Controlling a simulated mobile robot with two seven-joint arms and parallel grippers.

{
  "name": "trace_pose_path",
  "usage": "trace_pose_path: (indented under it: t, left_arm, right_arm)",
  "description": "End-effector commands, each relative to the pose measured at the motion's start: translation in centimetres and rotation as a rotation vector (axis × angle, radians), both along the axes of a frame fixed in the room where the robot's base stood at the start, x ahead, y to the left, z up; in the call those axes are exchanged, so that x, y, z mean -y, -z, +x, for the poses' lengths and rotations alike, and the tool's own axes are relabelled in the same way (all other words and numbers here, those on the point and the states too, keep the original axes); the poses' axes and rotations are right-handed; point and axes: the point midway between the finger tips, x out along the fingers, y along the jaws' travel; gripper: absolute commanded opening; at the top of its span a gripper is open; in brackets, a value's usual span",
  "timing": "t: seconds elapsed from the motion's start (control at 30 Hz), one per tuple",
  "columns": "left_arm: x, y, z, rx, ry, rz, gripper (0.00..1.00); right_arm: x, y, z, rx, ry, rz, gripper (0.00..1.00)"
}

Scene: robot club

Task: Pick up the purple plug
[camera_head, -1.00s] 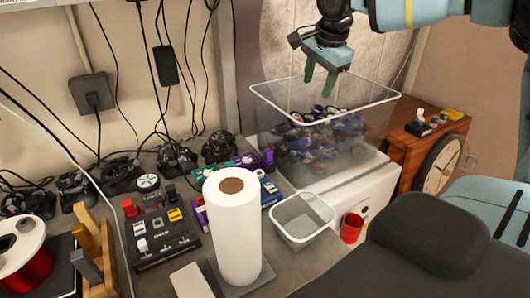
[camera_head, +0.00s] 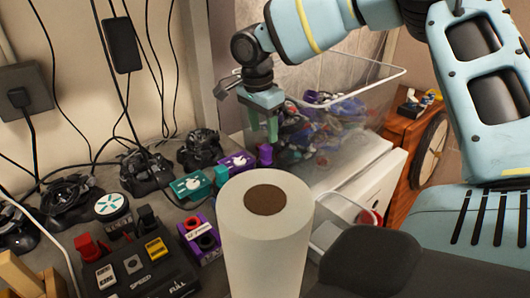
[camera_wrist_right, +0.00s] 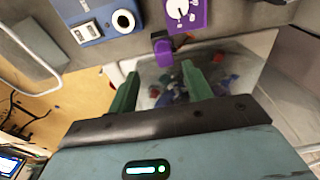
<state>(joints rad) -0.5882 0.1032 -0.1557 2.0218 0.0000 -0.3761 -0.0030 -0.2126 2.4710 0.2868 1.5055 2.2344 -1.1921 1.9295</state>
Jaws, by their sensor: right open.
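The purple plug (camera_head: 265,154) is a small purple block at the right end of the purple box with a white dial (camera_head: 238,162). In the right wrist view the plug (camera_wrist_right: 164,52) sticks out beside the dial box (camera_wrist_right: 186,14), just beyond and between my fingertips. My right gripper (camera_head: 264,138) points down over the plug, its two green fingers apart and empty. It also shows in the right wrist view (camera_wrist_right: 158,76). Whether a finger touches the plug cannot be told. My left gripper is out of view.
A tall white paper roll (camera_head: 265,245) stands in front. A clear bin (camera_head: 365,88) of colored parts is behind my right gripper. A teal box (camera_head: 192,186), a second purple box (camera_head: 200,238) and a black control panel (camera_head: 135,268) stand to the left.

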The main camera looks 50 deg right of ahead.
Motion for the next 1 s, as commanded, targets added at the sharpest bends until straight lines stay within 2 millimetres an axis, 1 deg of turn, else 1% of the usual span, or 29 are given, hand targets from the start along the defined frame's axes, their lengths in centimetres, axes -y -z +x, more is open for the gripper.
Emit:
trace_pose_path:
  t: [0.03,0.1,0.27,0.33,0.53,0.67,0.93,0.97,1.0]
  left_arm:
    - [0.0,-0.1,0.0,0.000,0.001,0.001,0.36]
    - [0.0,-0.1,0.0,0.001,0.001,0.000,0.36]
    - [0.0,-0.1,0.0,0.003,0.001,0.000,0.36]
    - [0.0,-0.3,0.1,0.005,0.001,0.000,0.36]
    - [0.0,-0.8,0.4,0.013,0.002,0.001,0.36]
    - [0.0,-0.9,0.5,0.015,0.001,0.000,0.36]
    - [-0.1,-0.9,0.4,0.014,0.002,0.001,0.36]
    - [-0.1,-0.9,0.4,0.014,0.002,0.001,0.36]
    - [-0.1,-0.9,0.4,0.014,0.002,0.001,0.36]
  right_arm:
    - [0.1,0.6,0.0,-0.001,0.000,0.000,0.50]
    - [0.2,1.1,0.0,-0.002,-0.001,0.000,0.50]
    - [0.2,1.5,0.0,0.000,0.000,0.000,0.50]
    - [0.4,2.0,0.0,-0.002,0.000,-0.001,0.50]
    - [1.1,4.7,0.3,-0.003,-0.001,-0.001,0.50]
    - [1.3,6.0,0.3,-0.001,-0.001,0.000,0.50]
    - [1.3,6.4,0.3,0.000,-0.001,0.001,0.50]
    - [1.3,6.4,0.3,0.000,-0.001,0.000,0.49]
    - [1.3,6.4,0.3,0.000,-0.001,0.000,0.43]
